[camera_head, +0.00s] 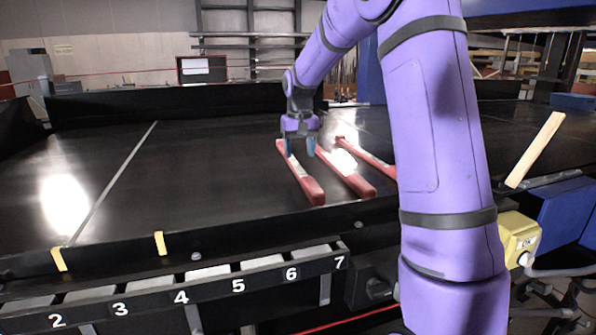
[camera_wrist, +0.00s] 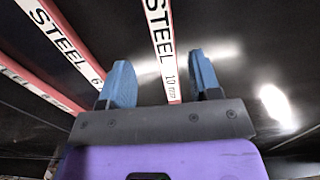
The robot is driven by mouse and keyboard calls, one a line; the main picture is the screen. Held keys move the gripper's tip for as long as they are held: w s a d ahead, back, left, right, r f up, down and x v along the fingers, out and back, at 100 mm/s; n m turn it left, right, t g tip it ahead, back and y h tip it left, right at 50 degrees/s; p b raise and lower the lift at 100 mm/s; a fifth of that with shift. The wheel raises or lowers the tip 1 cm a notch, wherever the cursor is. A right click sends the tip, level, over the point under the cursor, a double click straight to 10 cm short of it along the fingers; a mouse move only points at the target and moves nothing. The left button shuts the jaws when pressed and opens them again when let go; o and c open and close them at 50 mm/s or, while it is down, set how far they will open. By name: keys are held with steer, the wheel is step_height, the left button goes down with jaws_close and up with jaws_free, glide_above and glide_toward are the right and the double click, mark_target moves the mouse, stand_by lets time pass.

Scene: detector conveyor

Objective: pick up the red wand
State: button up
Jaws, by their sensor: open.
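Three red wands lie side by side on the black belt: a left one (camera_head: 312,190), a middle one (camera_head: 357,182) and a right one (camera_head: 370,160), partly hidden by my arm. My gripper (camera_head: 300,151) is open and empty, its blue fingers pointing down at the left wand. In the wrist view, a red-edged wand with a white "STEEL 10 mm" label (camera_wrist: 160,45) runs into the gap between the fingers of my gripper (camera_wrist: 162,85). Another "STEEL" wand (camera_wrist: 72,52) and a third wand (camera_wrist: 38,88) lie to its left. Whether the fingers touch the wand cannot be told.
The black belt (camera_head: 190,165) is clear to the left of the wands. A numbered front rail (camera_head: 210,293) runs along the near edge. A yellow switch box (camera_head: 517,232) stands at the right, below a wooden strip (camera_head: 536,150). A low black wall closes the back.

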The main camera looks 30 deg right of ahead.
mark_target(298, 168)
steer(key=shift+w+a+f, duration=0.1)
steer(key=shift+f, duration=1.2)
steer(key=shift+w+a+f, duration=0.1)
steer(key=shift+f, duration=1.15)
jaws_close()
steer(key=shift+r, duration=0.15)
